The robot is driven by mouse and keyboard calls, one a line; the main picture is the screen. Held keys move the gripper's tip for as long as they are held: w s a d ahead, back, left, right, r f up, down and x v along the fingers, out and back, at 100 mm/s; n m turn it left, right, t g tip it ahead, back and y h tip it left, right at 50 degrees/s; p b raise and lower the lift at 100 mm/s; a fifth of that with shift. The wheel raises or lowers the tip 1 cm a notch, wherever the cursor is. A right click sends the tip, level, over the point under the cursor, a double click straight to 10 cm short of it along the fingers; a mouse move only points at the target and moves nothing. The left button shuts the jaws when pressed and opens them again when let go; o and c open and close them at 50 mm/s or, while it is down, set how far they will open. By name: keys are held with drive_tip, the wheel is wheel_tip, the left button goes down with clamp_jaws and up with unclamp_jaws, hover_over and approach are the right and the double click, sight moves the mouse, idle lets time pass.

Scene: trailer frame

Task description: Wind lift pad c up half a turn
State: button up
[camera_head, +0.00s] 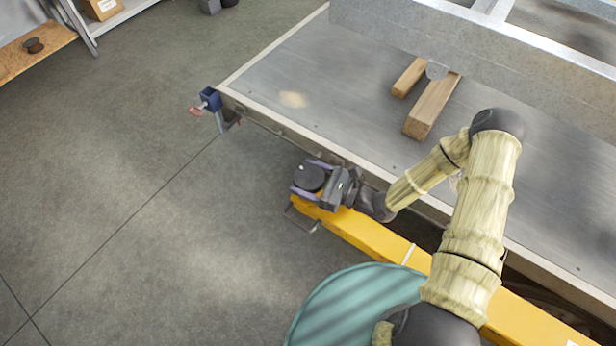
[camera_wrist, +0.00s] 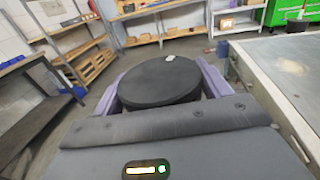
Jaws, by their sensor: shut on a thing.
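The lift pad (camera_head: 308,178) is a black round disc at the outer end of the yellow lift arm (camera_head: 372,236), beside the trailer frame's edge. I cannot read a letter on it. My gripper (camera_head: 310,180) has its two purple fingers on opposite sides of the pad and is shut on it. In the wrist view the pad (camera_wrist: 160,82) lies flat between the fingers, with a small pale mark on top near its far rim. Whatever is under the pad is hidden.
The grey trailer deck (camera_head: 310,90) lies right beside my gripper, with wooden blocks (camera_head: 432,106) on it. A blue clamp (camera_head: 210,99) sits at its corner. A teal round surface (camera_head: 355,305) is in front. The floor at left is clear; shelves stand behind.

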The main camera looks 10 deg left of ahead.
drive_tip(key=shift+g, duration=0.3)
drive_tip(key=shift+n+g+b, duration=0.85)
drive_tip(key=shift+n+g, duration=0.65)
drive_tip(key=shift+g, duration=0.6)
drive_tip(key=o, duration=1)
drive_tip(key=shift+d, duration=0.1)
drive_tip(key=w+d+b, duration=0.1)
drive_tip(key=d+b, duration=0.2)
drive_tip(key=d, duration=1.4)
